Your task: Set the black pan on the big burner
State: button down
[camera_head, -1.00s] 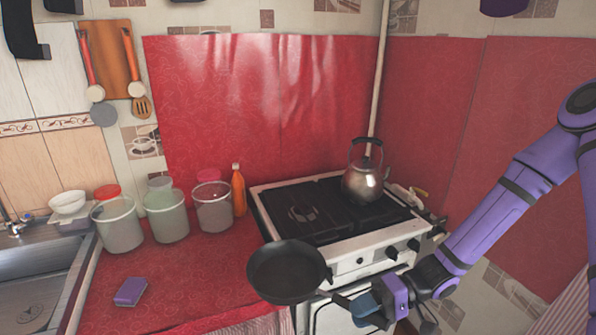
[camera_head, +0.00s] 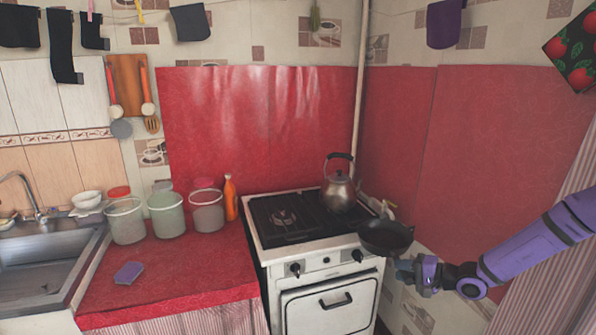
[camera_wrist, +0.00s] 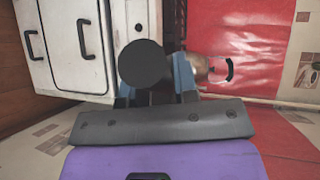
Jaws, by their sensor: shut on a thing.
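The black pan (camera_head: 385,237) is in the air by the stove's front right corner, roughly level and apparently empty. My gripper (camera_head: 405,268) is shut on its handle, below and right of the pan's bowl. In the wrist view, a dark round part of the pan (camera_wrist: 145,63) shows between my blue fingers (camera_wrist: 183,77). The white stove (camera_head: 310,254) has a black top; a round burner (camera_head: 284,217) shows bare on its left half. I cannot tell the burner sizes for sure.
A metal kettle (camera_head: 338,194) stands on the stove's back right; it also shows in the wrist view (camera_wrist: 217,68). Several jars and an orange bottle (camera_head: 230,198) line the red counter (camera_head: 190,265) at left, with a purple sponge (camera_head: 128,273). Walls close the back and right.

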jog(key=shift+w+d+r, duration=0.1)
jog(key=shift+d+r, duration=0.05)
jog(key=shift+d, duration=0.1)
jog(key=shift+s+a+f+m+t+h, duration=0.2)
jog(key=shift+a+f+m+t+h, duration=0.1)
jog(key=shift+a+m+t+h, duration=0.4)
jog(key=shift+f+m+t+h, duration=0.1)
jog(key=shift+m+t+h, duration=0.4)
jog(key=shift+m+t, duration=0.15)
jog(key=shift+w+d+m+t+h, duration=0.1)
jog(key=shift+d+m+t+h, duration=0.1)
jog(key=shift+m+t+h, duration=0.4)
jog(key=shift+w+d+r+m+t+h, duration=0.15)
jog(key=shift+d+r+m+t+h, duration=0.4)
jog(key=shift+m+h, duration=0.25)
notch_tip(320, 180, up, 14)
jog(key=w+m+t+h, duration=0.1)
jog(key=w+m+h, duration=0.1)
jog(key=shift+w+f+h, duration=0.25)
jog(key=shift+w+h, duration=0.1)
jog(key=shift+h, duration=0.05)
jog(key=shift+w, duration=0.1)
